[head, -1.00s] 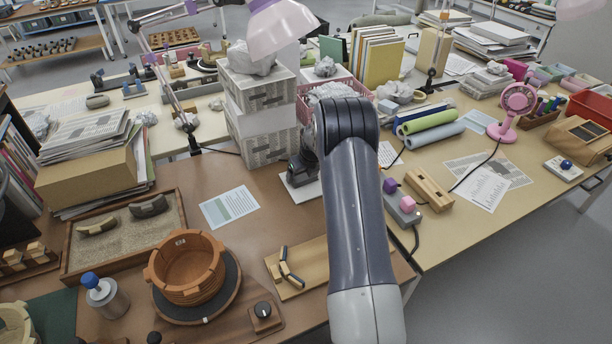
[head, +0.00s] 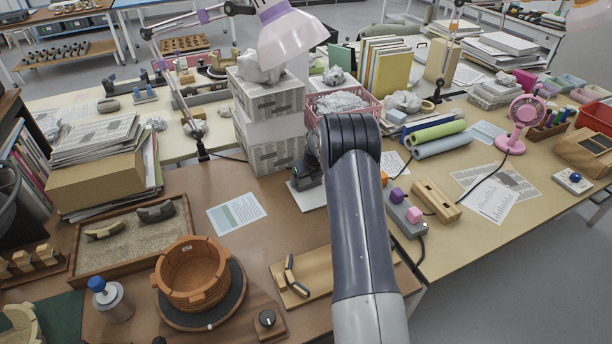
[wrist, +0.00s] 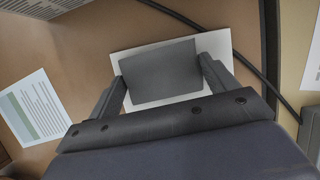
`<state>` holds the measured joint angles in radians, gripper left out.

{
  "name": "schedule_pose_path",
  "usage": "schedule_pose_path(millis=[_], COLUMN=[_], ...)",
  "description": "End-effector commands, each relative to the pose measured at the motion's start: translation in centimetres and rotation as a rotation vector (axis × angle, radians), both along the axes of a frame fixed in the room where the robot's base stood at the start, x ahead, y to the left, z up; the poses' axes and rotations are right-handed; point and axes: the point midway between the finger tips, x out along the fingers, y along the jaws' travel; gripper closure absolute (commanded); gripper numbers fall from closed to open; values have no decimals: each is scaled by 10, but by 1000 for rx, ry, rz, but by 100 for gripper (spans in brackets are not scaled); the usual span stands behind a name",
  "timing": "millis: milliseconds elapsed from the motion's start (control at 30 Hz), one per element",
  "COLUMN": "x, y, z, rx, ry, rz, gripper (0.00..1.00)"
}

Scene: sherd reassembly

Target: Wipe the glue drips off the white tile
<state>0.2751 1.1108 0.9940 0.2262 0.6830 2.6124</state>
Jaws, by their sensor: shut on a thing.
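The white tile (wrist: 140,60) lies flat on the brown table. It also shows in the head view (head: 307,199), partly hidden behind my arm. My gripper (wrist: 163,76) is over the tile, its two fingers shut on the opposite sides of a flat dark grey pad (wrist: 160,72). The pad covers the middle of the tile in the wrist view. I cannot tell whether the pad touches the tile. No glue drips can be made out; the pad and fingers hide much of the tile. In the head view my gripper (head: 306,172) is small and dark.
Stacked printed boxes (head: 268,120) stand just behind the tile, and a pink basket (head: 343,103) is behind my arm. A printed sheet (head: 236,212) lies left of the tile. A black cable (wrist: 255,70) runs close to its right. A terracotta bowl (head: 195,275) stands front left.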

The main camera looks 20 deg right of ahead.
Motion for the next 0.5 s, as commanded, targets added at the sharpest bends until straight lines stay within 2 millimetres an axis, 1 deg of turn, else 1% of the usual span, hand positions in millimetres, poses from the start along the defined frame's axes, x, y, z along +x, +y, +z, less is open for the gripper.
schedule_pose_path(millis=[33, 167, 400, 500], x=[-5, -15, -23, -31], y=[0, -1, -1, -2], z=[-1, -1, -1, -1], rx=[1, 0, 0, 0], ry=[2, 1, 1, 1], rz=[-1, -1, 0, 0], gripper=[37, 37, 37, 37])
